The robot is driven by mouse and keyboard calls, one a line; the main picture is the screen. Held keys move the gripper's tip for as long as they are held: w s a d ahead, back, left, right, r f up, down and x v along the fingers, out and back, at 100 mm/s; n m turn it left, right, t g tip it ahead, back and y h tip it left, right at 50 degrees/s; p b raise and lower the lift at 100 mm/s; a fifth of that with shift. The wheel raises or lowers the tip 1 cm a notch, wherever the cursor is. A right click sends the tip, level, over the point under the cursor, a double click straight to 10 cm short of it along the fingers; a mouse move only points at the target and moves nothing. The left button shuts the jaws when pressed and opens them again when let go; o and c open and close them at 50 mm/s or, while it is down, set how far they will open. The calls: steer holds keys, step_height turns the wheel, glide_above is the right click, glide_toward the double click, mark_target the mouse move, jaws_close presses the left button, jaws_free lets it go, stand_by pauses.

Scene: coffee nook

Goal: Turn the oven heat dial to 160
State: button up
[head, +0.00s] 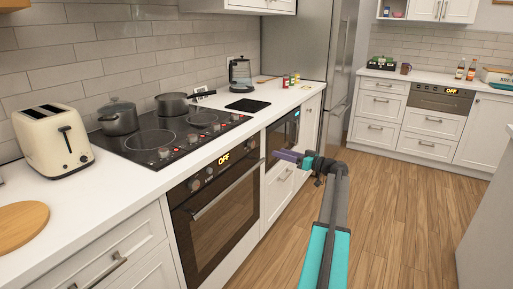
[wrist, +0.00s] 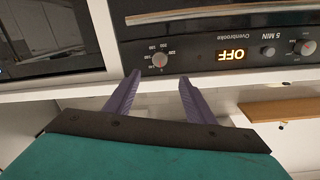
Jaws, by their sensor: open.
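The oven (head: 215,208) is built in under the cooktop, with a dark front and a display reading OFF. In the wrist view its panel (wrist: 200,62) appears upside down. A round heat dial (wrist: 160,60) with a red mark and small numbers around it sits on the panel; its exact setting is too small to read surely. The dial also shows in the head view (head: 251,144), right of the display. My gripper (wrist: 160,77) is open, its two purple fingers apart on either side below the dial, not visibly touching it. It also shows in the head view (head: 275,155).
A second dial (wrist: 307,47) and a small button (wrist: 267,51) sit on the panel beyond the display. A microwave-like appliance (head: 282,132) is right of the oven. The oven handle (head: 225,188) sticks out. The wooden floor (head: 395,210) is clear.

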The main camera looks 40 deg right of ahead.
mark_target(253, 145)
steer(key=shift+w, duration=0.1)
steer(key=w+a, duration=0.1)
steer(key=w, duration=0.8)
steer(key=w+a, duration=0.1)
steer(key=w, duration=0.3)
steer(key=shift+w+a, duration=0.2)
steer(key=shift+a, duration=0.1)
steer(key=c, duration=1)
